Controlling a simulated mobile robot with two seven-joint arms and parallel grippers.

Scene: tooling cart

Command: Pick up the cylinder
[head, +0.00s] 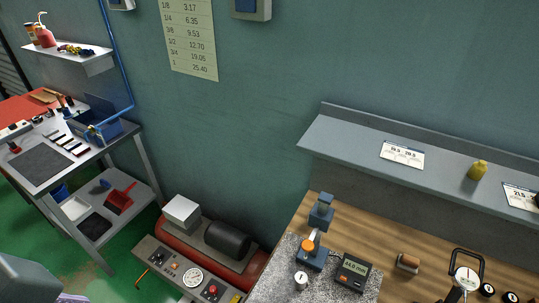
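A small silver cylinder (301,281) stands upright on the grey speckled plate (268,285) at the bottom middle of the head view. A yellow, roughly cylindrical piece (478,170) with a narrower top stands on the grey wall shelf at the right. I cannot tell which of these the task means. Neither of my grippers shows clearly; a grey form at the lower left corner may be part of my arm.

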